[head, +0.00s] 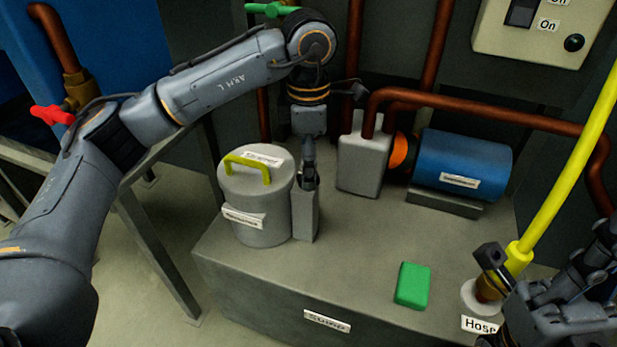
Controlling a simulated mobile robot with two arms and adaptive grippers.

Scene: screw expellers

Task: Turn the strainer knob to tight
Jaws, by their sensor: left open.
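The strainer (256,205) is a grey canister with a pale lid, standing on the left part of the sump top. A yellow bar handle (249,164) crosses its lid; I see no other clear knob. A narrow grey block (304,215) stands against its right side. My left gripper (309,180) points down just above this block, right of the lid and apart from the yellow handle. It is open, with its small fingertips partly hidden. My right gripper (545,290) is at the lower right, partly cut off by the frame; its finger opening is unclear.
A blue motor (462,170) and copper pipes (480,112) stand behind. A green block (412,285) lies on the sump (350,270) at the front. A yellow hose (562,185) rises at the right. The middle of the sump top is clear.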

